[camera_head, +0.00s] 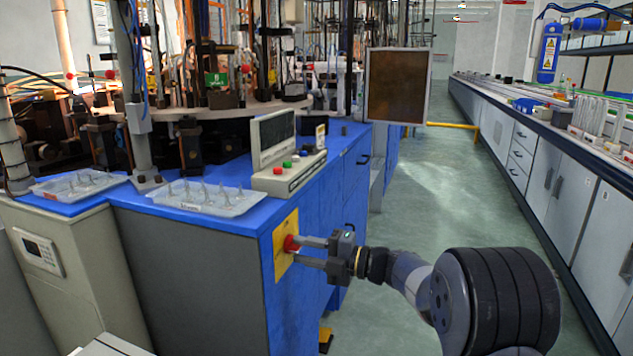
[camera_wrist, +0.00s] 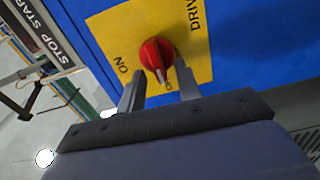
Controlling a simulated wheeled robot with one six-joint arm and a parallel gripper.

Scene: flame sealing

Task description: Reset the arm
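My gripper (camera_head: 300,251) is stretched out to the left, toward the side of the blue cabinet. Its two fingers are apart, with a gap between them, and also show in the wrist view (camera_wrist: 160,88). A red rotary knob (camera_wrist: 156,54) on a yellow plate (camera_wrist: 112,27) lies just at the fingertips; it also shows in the head view (camera_head: 291,243). The plate bears the words "ON" and "DRIV...", partly cut off or hidden. I cannot tell whether the fingertips touch the knob. My arm reaches in from the lower right.
The blue cabinet (camera_head: 330,190) carries a control box (camera_head: 290,173) with green and red buttons and two trays of clear pieces, one of them the right tray (camera_head: 205,207). A dark screen (camera_head: 397,86) stands behind. The aisle floor (camera_head: 440,200) is clear, with a long bench at right.

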